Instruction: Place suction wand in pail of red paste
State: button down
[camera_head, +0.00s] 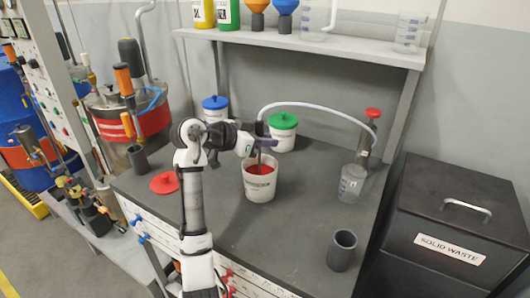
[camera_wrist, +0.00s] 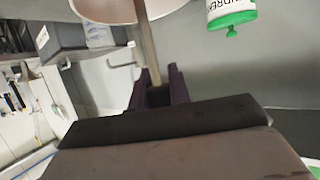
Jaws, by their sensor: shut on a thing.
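The white pail of red paste (camera_head: 260,188) stands open on the grey bench, with red paste showing inside its rim. My gripper (camera_head: 260,138) is above the pail, its dark purple fingers shut on the thin suction wand (camera_head: 259,155). The wand hangs roughly upright with its lower part over or inside the pail's mouth. I cannot tell how deep its tip reaches. In the wrist view the wand (camera_wrist: 149,50) runs from between the fingers (camera_wrist: 158,90) toward the pail (camera_wrist: 108,10). A pale hose (camera_head: 320,106) arcs from the wand to a red-topped device (camera_head: 373,114).
A blue-lidded pail (camera_head: 216,110) and a green-lidded pail (camera_head: 282,137) stand behind. A red lid (camera_head: 164,182) lies left. A clear beaker (camera_head: 351,184) and a grey cup (camera_head: 342,250) are right. A shelf (camera_head: 300,42) overhangs the back. The front bench is mostly clear.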

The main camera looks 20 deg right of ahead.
jog(key=shift+f+p, duration=0.35)
jog(key=shift+f, duration=2.15)
jog(key=c, duration=1.3)
grip_release()
jog(key=b+v, duration=0.3)
jog(key=v, duration=0.9)
jog(key=shift+r, duration=0.2)
